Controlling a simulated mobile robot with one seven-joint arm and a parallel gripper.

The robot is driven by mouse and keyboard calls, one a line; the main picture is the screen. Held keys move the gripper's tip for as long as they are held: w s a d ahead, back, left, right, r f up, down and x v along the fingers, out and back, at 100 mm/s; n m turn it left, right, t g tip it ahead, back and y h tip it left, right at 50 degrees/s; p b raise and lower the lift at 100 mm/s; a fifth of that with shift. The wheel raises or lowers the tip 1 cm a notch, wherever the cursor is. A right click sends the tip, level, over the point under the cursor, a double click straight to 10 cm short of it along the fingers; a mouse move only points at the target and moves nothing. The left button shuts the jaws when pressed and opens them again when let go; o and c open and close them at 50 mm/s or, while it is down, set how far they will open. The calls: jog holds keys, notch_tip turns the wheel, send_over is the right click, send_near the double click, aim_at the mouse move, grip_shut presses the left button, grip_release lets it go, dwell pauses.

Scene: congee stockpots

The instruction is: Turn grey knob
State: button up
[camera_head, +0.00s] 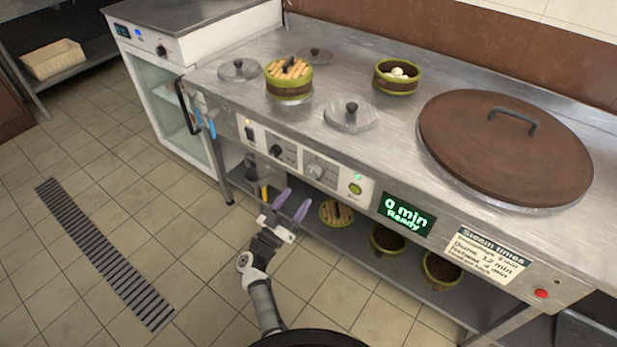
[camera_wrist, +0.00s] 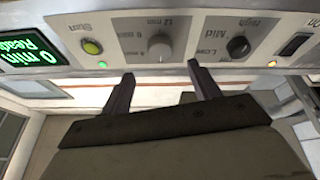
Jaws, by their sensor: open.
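The grey knob (camera_head: 314,170) sits on the front control panel of the steamer counter, between a black knob and a green button. In the wrist view the grey knob (camera_wrist: 160,46) is just beyond my fingertips, near the middle between them. My gripper (camera_head: 287,207) is open and empty, in front of and below the panel, apart from the knob. Its two fingers (camera_wrist: 160,82) point toward the panel. The knob's printed marks around it show "4 min", "8 min" and "12 min" in the wrist view.
The black knob (camera_head: 276,151) and the green button (camera_head: 355,188) flank the grey knob. A green display (camera_head: 406,214) reads "0 min Ready". Utensils hang at the counter's left front. Several steamer baskets stand on the lower shelf (camera_head: 350,248). A large brown lid (camera_head: 505,150) covers the counter's right.

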aim_at(312, 175)
jog(key=x, duration=0.8)
jog(key=shift+c, duration=0.2)
jog(key=c, duration=0.9)
